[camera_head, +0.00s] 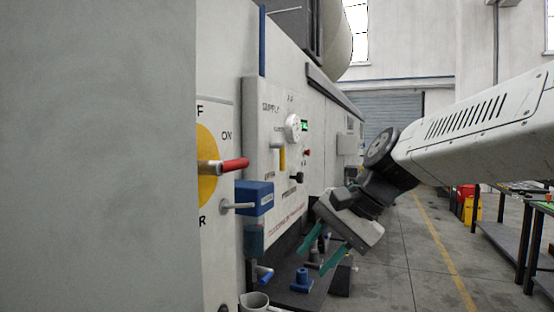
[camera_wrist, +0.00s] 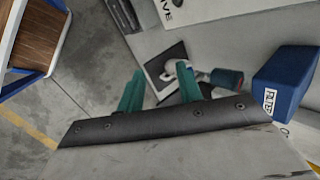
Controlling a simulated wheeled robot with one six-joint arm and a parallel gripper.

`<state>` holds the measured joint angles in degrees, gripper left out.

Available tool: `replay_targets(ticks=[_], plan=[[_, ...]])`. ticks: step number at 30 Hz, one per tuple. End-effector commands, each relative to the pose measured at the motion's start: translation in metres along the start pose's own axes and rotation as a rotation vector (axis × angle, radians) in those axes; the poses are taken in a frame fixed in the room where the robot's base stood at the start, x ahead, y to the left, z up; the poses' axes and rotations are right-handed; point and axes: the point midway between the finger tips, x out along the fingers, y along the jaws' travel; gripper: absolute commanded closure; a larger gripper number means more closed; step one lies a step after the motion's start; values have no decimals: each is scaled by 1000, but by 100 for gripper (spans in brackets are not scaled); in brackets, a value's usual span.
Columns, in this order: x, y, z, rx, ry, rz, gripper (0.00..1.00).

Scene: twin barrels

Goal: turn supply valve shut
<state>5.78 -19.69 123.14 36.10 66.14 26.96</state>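The panel (camera_head: 262,190) carries the word SUPPLY at its upper left. Below that word is a valve with a silver body and a yellow handle (camera_head: 282,158) pointing down. My gripper (camera_head: 313,260) is lower and to the right of it, in front of the panel, with its teal fingers apart and empty. The wrist view shows my gripper (camera_wrist: 160,76) with both fingers spread. I cannot make out the yellow handle in the wrist view.
A yellow disc (camera_head: 206,150) with a red handle (camera_head: 234,164) and a blue box (camera_head: 254,197) stick out left of the panel. The box also shows in the wrist view (camera_wrist: 284,84). Blue fittings (camera_head: 301,281) stand below my gripper. Floor is open at right, before a workbench (camera_head: 500,225).

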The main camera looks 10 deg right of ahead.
Motion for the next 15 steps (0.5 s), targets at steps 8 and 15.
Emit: replay_targets(ticks=[8,15], plan=[[-16,-166,-145,710,-218,-470,65],[-38,-235,-267,1159,-479,-767,65]])
